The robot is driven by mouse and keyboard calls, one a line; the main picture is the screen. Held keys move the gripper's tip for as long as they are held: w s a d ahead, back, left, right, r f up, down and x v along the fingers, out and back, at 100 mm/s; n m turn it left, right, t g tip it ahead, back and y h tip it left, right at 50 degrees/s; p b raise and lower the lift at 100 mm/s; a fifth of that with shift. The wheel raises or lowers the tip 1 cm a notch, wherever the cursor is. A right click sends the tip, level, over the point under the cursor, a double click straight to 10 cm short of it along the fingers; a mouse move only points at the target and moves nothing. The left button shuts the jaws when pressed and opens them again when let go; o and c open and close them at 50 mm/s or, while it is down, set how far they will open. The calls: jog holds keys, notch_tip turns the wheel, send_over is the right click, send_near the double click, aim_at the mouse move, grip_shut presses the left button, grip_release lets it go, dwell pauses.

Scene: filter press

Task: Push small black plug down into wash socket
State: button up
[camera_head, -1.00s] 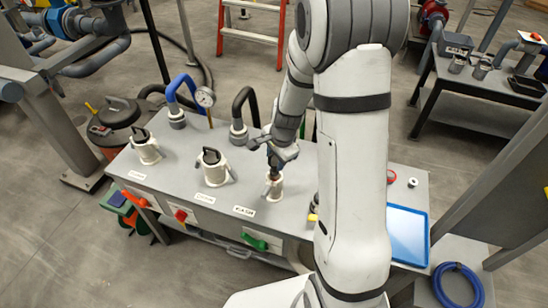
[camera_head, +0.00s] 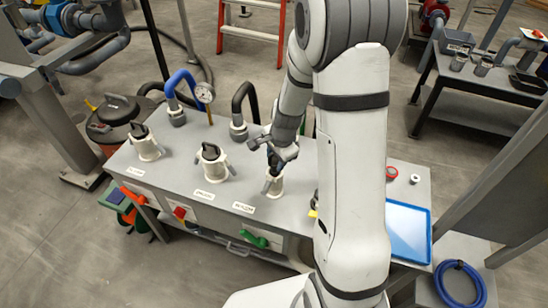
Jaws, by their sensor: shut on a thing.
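Three white sockets with side ears stand in a row on the grey bench. The left socket (camera_head: 146,151) and the middle socket (camera_head: 214,172) each have a black plug with a handle in them. The right socket (camera_head: 272,189) is under my gripper (camera_head: 275,171), its label too small to read with certainty. My gripper points down and is shut on a small dark piece, apparently the small black plug, right at this socket's mouth. The fingers and arm hide most of the plug, so I cannot tell how deep it sits.
A blue hose (camera_head: 180,88) and a black hose (camera_head: 240,105) rise behind the sockets, with a gauge (camera_head: 205,93) between them. A blue-rimmed tray (camera_head: 407,232) and red tape roll (camera_head: 391,173) lie right of my arm. Coloured valve handles line the bench front.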

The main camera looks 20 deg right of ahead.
jog(key=shift+b+x, duration=0.65)
jog(key=shift+x, duration=0.25)
jog(key=shift+s, duration=0.15)
jog(key=o, duration=1.1)
jog(key=shift+c, duration=0.2)
jog(key=v, duration=0.7)
jog(key=shift+r, duration=0.15)
jog(key=shift+s+r, duration=0.2)
jog(key=shift+r, duration=0.3)
jog(key=s+r+n, duration=0.6)
jog(key=s+n, duration=0.1)
jog(key=s, duration=0.2)
jog(key=s+r+n, duration=0.6)
jog(key=s, duration=0.3)
jog(key=shift+s+a+r+n+t+h, duration=0.2)
jog(key=shift+s+r+n+t+h, duration=0.15)
jog(key=shift+s+n+t+h, duration=0.05)
